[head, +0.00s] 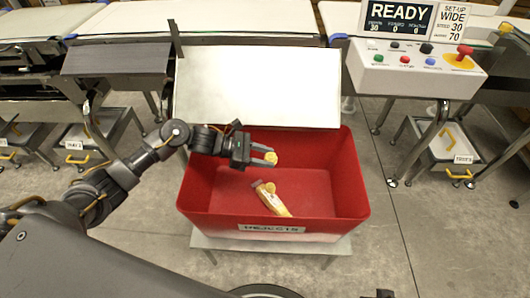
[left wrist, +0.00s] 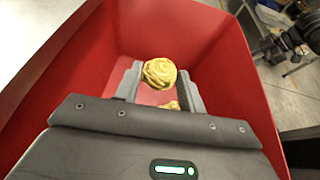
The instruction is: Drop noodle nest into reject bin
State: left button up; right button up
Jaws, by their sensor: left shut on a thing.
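The noodle nest (head: 271,158) is a small yellow coil held at the fingertips of my left gripper (head: 264,154). In the left wrist view the noodle nest (left wrist: 160,73) sits between the two fingers of my left gripper (left wrist: 160,80), which is shut on it. The gripper is over the open red reject bin (head: 340,180), inside its outline in the head view. The bin's red walls (left wrist: 235,60) surround the gripper in the left wrist view. My right gripper does not show.
A yellow-and-clear packet (head: 272,199) lies on the bin floor. A white sloping plate (head: 258,85) stands behind the bin. A control box (head: 415,66) with buttons and a READY display (head: 397,18) is at the upper right. Open grey floor lies right of the bin.

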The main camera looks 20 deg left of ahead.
pick_arm(q)
jog(key=shift+f, duration=0.15)
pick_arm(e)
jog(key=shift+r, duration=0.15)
pick_arm(q)
jog(key=o, duration=1)
jog(key=shift+o, duration=0.2)
jog(key=v, duration=1.1)
jog(key=shift+b, duration=0.35)
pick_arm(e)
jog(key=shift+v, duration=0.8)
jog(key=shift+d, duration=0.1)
